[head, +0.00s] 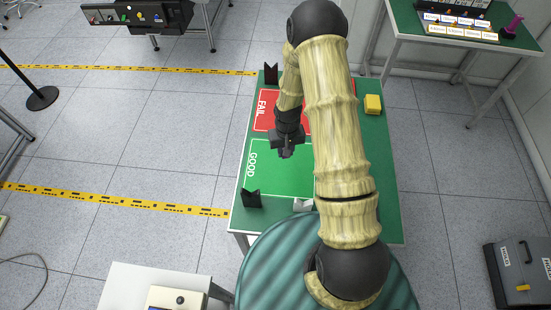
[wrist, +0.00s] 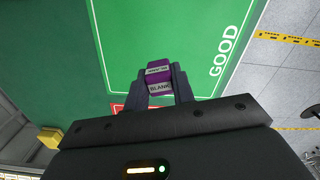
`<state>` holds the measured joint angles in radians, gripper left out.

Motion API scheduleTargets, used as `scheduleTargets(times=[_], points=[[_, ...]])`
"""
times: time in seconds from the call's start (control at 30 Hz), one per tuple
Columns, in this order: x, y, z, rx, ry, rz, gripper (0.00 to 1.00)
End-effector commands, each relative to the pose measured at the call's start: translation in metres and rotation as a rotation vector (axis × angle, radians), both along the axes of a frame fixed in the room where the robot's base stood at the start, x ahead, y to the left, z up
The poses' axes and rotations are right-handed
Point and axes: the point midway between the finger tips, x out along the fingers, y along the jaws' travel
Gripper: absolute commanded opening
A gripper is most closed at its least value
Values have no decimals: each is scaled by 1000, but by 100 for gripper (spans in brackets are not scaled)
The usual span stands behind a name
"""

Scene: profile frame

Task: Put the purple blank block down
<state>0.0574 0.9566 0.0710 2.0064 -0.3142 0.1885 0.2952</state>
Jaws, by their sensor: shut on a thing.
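My gripper (head: 287,149) reaches over the table near the border between the red FAIL zone (head: 264,110) and the green GOOD zone (head: 280,180). In the wrist view my gripper (wrist: 158,82) is shut on the purple blank block (wrist: 160,88), which carries white labels, one reading BLANK. Behind the block in the wrist view lies the GOOD zone (wrist: 190,30). I cannot tell how high the block is above the table. The block is not clearly visible in the head view.
A yellow block (head: 373,104) sits on the green table (head: 385,190) at the right. Black stands (head: 271,74) (head: 251,198) are at its left corners, and a pale grey object (head: 303,204) is at the near edge. My arm hides the table's middle. The GOOD zone's visible part looks clear.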

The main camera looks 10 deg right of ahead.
Motion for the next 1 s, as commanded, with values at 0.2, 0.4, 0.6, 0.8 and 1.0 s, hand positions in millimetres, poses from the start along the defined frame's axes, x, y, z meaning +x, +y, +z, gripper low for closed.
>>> scheduleTargets(times=[0.2, 0.4, 0.6, 0.8, 1.0], points=[[0, 1, 0, 0, 0, 3, 3], [0, 3, 0, 0, 0, 7, 3], [3, 3, -4, 2, -2, -14, 3], [9, 1, -5, 5, -7, -91, 3], [10, 0, -1, 7, -6, -178, 3]])
